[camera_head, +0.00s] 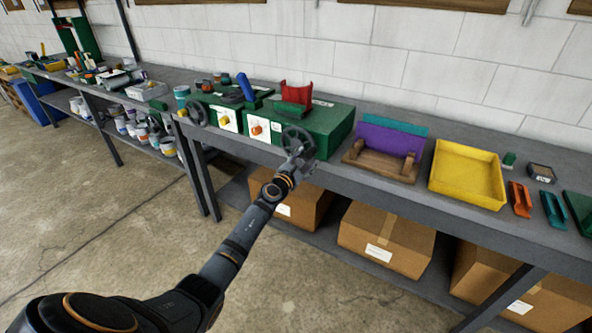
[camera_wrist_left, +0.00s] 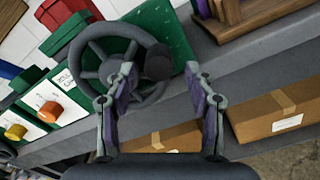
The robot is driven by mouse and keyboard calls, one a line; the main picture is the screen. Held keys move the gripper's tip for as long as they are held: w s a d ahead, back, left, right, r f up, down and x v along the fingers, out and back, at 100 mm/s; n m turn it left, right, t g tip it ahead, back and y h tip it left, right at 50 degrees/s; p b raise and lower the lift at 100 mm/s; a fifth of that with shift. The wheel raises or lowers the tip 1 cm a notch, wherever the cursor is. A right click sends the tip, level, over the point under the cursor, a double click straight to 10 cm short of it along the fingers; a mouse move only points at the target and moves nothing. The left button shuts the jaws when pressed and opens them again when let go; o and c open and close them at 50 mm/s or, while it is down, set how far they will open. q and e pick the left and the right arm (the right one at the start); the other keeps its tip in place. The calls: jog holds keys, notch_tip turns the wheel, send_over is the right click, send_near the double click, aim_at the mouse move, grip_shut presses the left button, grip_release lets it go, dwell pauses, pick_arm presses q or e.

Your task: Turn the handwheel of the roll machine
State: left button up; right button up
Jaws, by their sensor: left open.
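The roll machine (camera_head: 325,125) is a green box on the bench with a red curved piece on top. Its grey spoked handwheel (camera_head: 297,138) is on the front; it also shows in the left wrist view (camera_wrist_left: 84,72), with a dark round knob (camera_wrist_left: 158,62) on its right side. My left gripper (camera_head: 298,163) is at the wheel's lower front and partly covers it. In the left wrist view my left gripper (camera_wrist_left: 161,75) is open, its fingers apart with the knob seen between them. I cannot tell whether a finger touches the wheel. My right gripper is not in view.
A second green machine with a handwheel (camera_head: 196,112) stands to the left. A purple part on a wooden stand (camera_head: 381,165) and a yellow tray (camera_head: 468,174) are to the right. Cardboard boxes (camera_head: 386,238) fill the lower shelf.

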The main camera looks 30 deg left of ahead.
pick_arm(q)
jog(key=s, duration=0.9)
jog(key=shift+s+a, duration=0.15)
jog(key=shift+s, duration=0.1)
